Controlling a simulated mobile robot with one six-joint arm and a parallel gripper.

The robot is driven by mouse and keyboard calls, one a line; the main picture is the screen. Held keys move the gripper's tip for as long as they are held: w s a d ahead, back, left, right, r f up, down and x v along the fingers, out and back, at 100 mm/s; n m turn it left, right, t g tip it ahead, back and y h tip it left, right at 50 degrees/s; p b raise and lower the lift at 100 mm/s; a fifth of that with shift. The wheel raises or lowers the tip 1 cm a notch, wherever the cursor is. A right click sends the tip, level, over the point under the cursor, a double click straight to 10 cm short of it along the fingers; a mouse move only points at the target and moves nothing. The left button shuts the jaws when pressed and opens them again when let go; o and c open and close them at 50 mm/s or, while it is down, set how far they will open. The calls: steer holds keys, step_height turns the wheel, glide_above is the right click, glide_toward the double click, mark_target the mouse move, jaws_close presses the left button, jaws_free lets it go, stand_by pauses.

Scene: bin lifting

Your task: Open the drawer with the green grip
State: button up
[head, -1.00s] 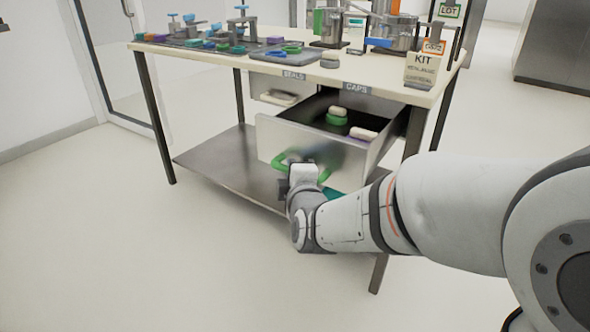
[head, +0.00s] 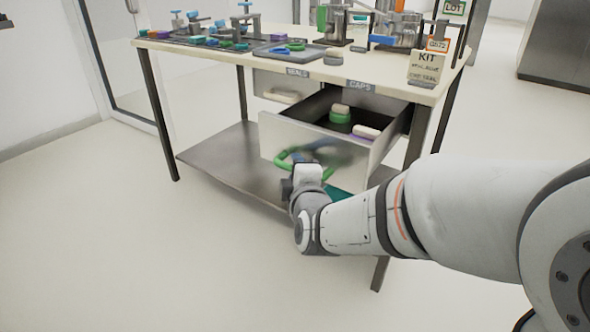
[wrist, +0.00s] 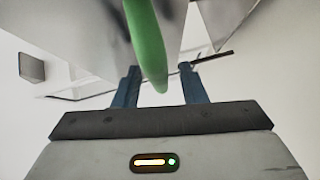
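The drawer under the CAPS label (head: 360,86) stands pulled out, its pale front (head: 280,135) well forward of the table. Its green grip (head: 283,158) is a loop on the front, partly hidden by my arm. My gripper (head: 306,165) is at the grip, its fingers mostly hidden in the head view. In the wrist view my gripper (wrist: 159,72) has its two fingers apart, with the green grip (wrist: 149,45) reaching down between them. Gaps show on both sides of the grip, so the gripper is open and not clamped on it.
The open drawer holds a green and white stack (head: 340,114) and a white and purple piece (head: 366,132). The SEALS drawer (head: 270,85) is beside it on the left. A lower shelf (head: 225,160) and table legs (head: 158,115) stand close by. The floor in front is clear.

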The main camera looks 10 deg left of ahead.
steer(key=p+v, duration=0.2)
steer(key=v, duration=0.5)
steer(key=s+d+r+m+g+h+p, duration=0.1)
steer(key=d+r+m+g+h+p, duration=0.35)
steer(key=d+r+m+p, duration=1.1)
steer(key=s+d+r+m+g+h+p, duration=0.2)
steer(key=s+d+r+m+g+p, duration=0.4)
steer(key=s+d+r+p, duration=0.5)
steer(key=s+r+g+p, duration=0.1)
steer(key=p, duration=0.6)
steer(key=shift+s+g, duration=0.35)
